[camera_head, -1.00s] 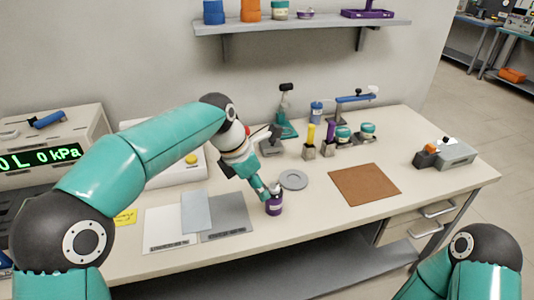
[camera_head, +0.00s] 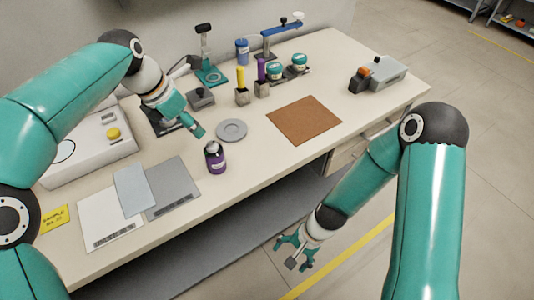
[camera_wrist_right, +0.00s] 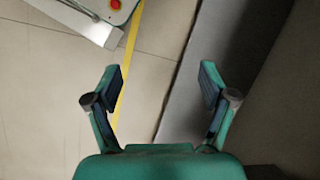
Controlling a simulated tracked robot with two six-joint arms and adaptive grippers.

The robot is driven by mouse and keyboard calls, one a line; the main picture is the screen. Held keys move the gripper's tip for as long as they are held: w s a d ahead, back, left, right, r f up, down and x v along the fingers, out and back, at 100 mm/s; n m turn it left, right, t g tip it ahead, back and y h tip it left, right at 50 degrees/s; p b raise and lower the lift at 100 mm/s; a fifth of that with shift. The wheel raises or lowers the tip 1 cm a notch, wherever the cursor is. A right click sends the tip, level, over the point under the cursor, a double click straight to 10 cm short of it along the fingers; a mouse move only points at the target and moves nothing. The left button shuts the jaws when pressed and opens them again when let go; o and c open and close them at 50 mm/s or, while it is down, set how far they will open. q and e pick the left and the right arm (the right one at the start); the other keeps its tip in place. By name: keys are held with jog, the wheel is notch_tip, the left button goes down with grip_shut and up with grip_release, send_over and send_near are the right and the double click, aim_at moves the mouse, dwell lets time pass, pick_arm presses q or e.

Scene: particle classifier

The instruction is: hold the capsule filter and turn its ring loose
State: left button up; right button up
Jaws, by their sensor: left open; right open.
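A small dark purple vessel with a pale label and a grey top, which I take for the capsule filter (camera_head: 216,163), stands upright near the table's front edge in the head view. Its ring is too small to make out clearly. My left gripper (camera_head: 195,129) is just behind and left of it, apart from it, pointing down to the right. It is open and looks empty. My right gripper (camera_head: 292,256) hangs in front of the table, below its top. In the right wrist view the right gripper (camera_wrist_right: 160,82) is open with nothing between its fingers.
A grey round dish (camera_head: 232,130) lies behind the vessel. Grey and white sheets (camera_head: 171,188) lie to its left, and a brown mat (camera_head: 305,120) to its right. Holders with yellow and purple handles (camera_head: 242,92) stand farther back. A grey shelf (camera_head: 215,240) runs below the tabletop.

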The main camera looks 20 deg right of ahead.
jog(key=w+a+r+m+t+y, duration=0.2)
jog(key=w+r+m+y, duration=0.2)
jog(key=w+r+m, duration=0.5)
jog(key=m+t+y, duration=0.3)
jog(key=m+t, duration=0.3)
send_near(214, 157)
jog(key=d, duration=0.5)
jog(key=x, duration=1.1)
jog(key=f+x, duration=0.1)
jog(key=x, duration=0.4)
jog(key=shift+s+a, duration=0.25)
jog(key=shift+c, duration=0.3)
grip_shut()
